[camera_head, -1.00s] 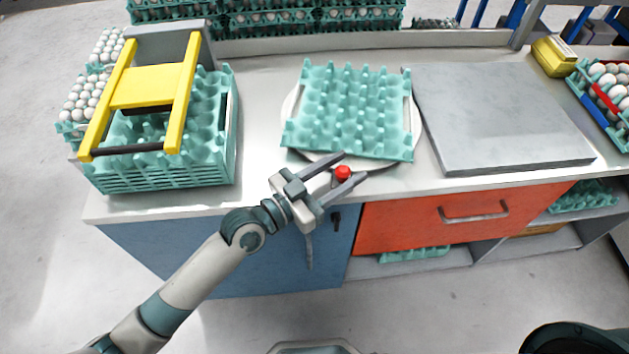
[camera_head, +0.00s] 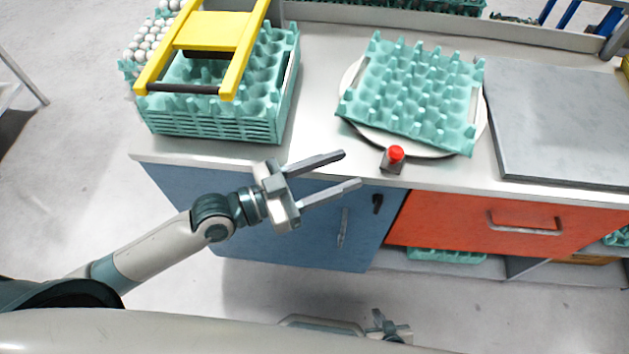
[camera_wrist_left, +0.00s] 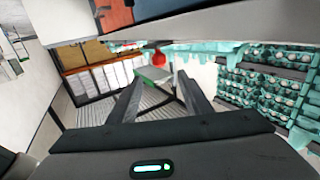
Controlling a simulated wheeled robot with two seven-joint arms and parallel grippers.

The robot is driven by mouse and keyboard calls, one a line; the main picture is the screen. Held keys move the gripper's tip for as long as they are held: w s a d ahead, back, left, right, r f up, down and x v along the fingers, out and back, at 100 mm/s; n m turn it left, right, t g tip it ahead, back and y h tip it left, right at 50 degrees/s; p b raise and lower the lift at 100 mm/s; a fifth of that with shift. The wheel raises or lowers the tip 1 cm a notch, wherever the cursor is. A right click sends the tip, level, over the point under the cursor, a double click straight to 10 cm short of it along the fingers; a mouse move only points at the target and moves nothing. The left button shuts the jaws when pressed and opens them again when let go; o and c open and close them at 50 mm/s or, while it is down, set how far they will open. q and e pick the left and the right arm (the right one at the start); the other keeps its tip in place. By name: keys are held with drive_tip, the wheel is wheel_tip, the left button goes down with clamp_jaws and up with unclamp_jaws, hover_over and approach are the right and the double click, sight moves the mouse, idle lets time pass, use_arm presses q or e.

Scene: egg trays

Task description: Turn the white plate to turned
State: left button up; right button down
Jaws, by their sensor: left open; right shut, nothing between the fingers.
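The white plate (camera_head: 420,148) is a round disc on the counter. A teal egg tray (camera_head: 412,92) lies on it and hides most of it; the white rim shows around the tray. A red knob (camera_head: 396,153) on a short grey post stands at the plate's front edge. My left gripper (camera_head: 351,170) is open and empty, left of the knob and apart from it, in front of the counter edge. In the left wrist view the red knob (camera_wrist_left: 159,59) shows beyond the open fingers (camera_wrist_left: 160,85). My right gripper (camera_head: 382,318) is shut, low at the bottom of the head view.
A stack of teal trays (camera_head: 215,118) with a yellow-handled frame (camera_head: 210,32) stands at the left of the counter. A grey slab (camera_head: 560,120) lies right of the plate. The blue cabinet front (camera_head: 290,225) and red drawer (camera_head: 450,222) are below the counter.

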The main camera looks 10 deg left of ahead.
use_arm(q)
drive_tip(key=shift+b+v, duration=0.45)
drive_tip(key=shift+v, duration=1.8)
use_arm(e)
drive_tip(key=shift+w+d+f, duration=0.2)
drive_tip(key=shift+d+f, duration=0.05)
drive_tip(key=shift+d, duration=0.05)
